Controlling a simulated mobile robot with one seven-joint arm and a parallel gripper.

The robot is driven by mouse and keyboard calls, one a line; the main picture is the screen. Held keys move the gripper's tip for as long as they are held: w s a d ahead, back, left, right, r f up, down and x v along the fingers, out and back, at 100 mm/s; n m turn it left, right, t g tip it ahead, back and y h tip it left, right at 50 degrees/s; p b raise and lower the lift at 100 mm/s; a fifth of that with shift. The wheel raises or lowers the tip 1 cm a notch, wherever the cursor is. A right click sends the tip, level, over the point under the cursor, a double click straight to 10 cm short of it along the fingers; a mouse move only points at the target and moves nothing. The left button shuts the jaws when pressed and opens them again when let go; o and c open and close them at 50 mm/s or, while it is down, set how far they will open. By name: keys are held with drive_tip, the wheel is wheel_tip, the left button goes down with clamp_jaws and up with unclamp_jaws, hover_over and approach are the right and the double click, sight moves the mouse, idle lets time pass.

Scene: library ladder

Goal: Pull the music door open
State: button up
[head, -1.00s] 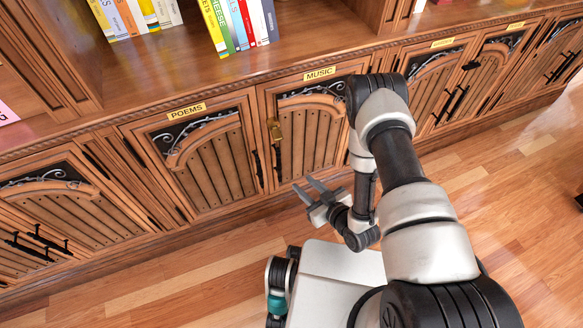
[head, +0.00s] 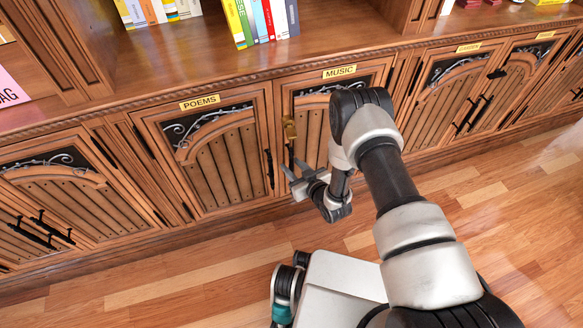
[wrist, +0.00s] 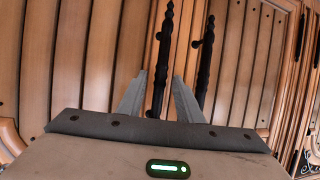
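The music door (head: 318,130) is shut, under its yellow MUSIC label (head: 340,71). Its black upright handle is at the door's left edge, partly behind my fingers in the head view. In the wrist view, which looks upside down, the music handle (wrist: 164,45) runs between my two fingertips. My gripper (head: 292,170) is open in front of this handle, and the wrist view shows the fingers apart (wrist: 160,78). Contact with the handle cannot be told.
The shut poems door (head: 215,160) adjoins on the left; its handle (wrist: 204,60) is just beyond my right finger in the wrist view. Other shut cabinet doors (head: 455,95) stand to the right. Books (head: 262,18) stand on the shelf above. The wooden floor (head: 180,285) is clear.

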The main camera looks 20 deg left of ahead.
drive_tip(key=shift+w+a+f, duration=0.2)
drive_tip(key=shift+w+a, duration=0.2)
clamp_jaws()
drive_tip(key=shift+s+d, duration=0.1)
